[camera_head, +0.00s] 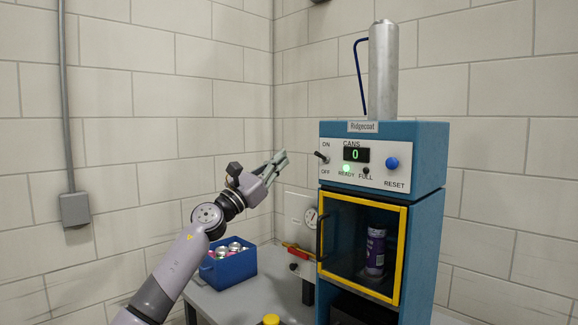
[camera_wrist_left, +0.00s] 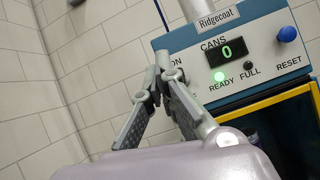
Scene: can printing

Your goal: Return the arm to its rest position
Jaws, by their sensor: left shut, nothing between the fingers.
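My left arm (camera_head: 182,262) reaches up from the lower left in the head view. Its gripper (camera_head: 281,157) is raised, left of the blue machine's control panel, with its fingertips pointing up and right. The fingers are shut and hold nothing. In the left wrist view the gripper (camera_wrist_left: 158,75) is seen in front of the machine panel's left side, its fingertips together. I cannot tell its exact distance from the panel. My right gripper is not in view.
The blue Ridgecoat machine (camera_head: 436,165) shows 0 cans and a lit READY light. Its yellow-framed door (camera_head: 405,240) is shut, with a purple can (camera_head: 375,250) inside. A blue bin (camera_head: 235,270) of cans stands on the grey table (camera_head: 215,305). A yellow-topped object (camera_head: 271,320) shows at the bottom.

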